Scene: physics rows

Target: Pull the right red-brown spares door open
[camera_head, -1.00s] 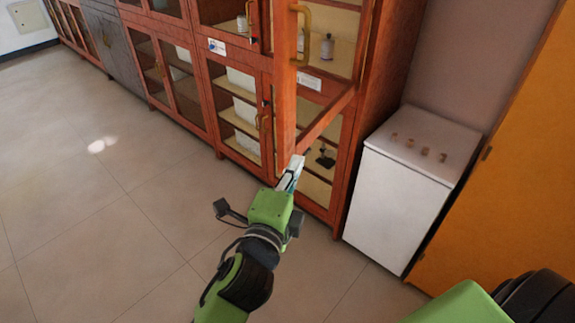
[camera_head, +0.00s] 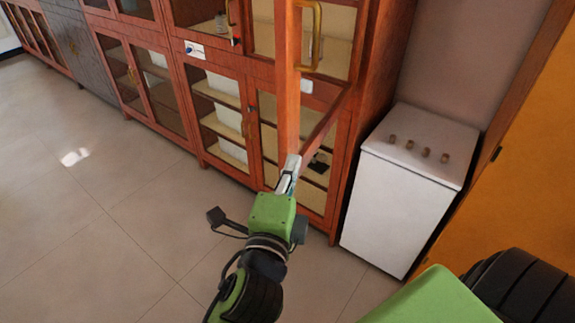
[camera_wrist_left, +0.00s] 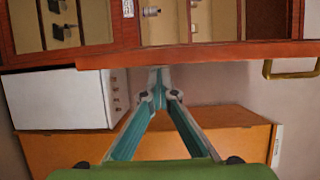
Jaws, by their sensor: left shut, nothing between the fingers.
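The right red-brown spares door (camera_head: 288,85) stands swung out from the cabinet, seen nearly edge-on in the head view. Its brass handle (camera_head: 309,38) is on the upper part, above my gripper. My left gripper (camera_head: 292,165) is shut and empty, with its fingertips at the lower end of the door. I cannot tell for sure whether they touch it. In the left wrist view the fingers (camera_wrist_left: 159,90) meet just below the door's red-brown edge (camera_wrist_left: 200,54), and the handle (camera_wrist_left: 290,69) is off to the right. My right gripper is not in view.
A white low cabinet (camera_head: 405,195) with several small knobs stands right of the red-brown cabinet (camera_head: 385,70). An orange-yellow panel (camera_head: 520,190) is at the far right. Open tiled floor (camera_head: 100,220) lies at the left.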

